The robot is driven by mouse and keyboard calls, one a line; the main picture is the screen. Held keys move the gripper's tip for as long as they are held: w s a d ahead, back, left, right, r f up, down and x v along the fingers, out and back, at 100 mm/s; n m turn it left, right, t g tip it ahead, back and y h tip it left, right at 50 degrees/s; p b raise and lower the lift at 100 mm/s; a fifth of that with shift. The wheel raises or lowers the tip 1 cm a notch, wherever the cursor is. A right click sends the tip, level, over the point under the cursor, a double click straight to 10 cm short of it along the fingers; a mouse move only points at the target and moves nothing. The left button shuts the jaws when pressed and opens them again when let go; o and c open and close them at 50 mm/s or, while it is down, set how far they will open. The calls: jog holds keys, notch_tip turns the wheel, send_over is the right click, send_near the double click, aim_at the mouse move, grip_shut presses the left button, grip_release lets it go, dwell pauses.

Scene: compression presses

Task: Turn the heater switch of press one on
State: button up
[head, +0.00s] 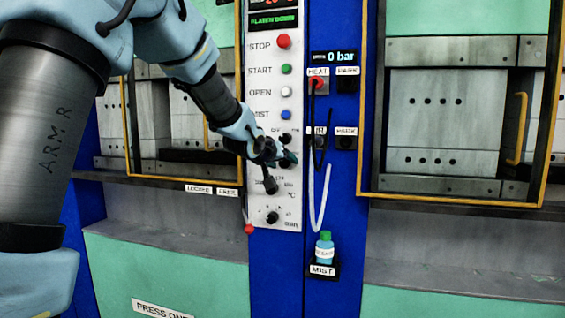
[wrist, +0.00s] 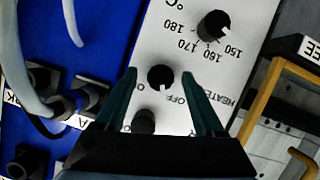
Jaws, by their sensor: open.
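The heater switch (wrist: 161,77) is a round black knob with a white mark on the white panel, with "HEATER" and "OFF" lettered beside it in the wrist view. The "PRESS ONE" label (head: 161,309) is on the green base at lower left.
A temperature knob (wrist: 214,25) sits beyond the switch, and another dark knob (wrist: 144,121) is close to my palm. The red stop button (head: 283,41) is higher on the panel. Hoses (head: 321,195) hang to its right.

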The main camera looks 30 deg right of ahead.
jog(key=shift+w+d, duration=0.1)
jog(key=shift+c, duration=0.2)
jog(key=shift+f, duration=0.1)
grip_shut()
dwell(0.4)
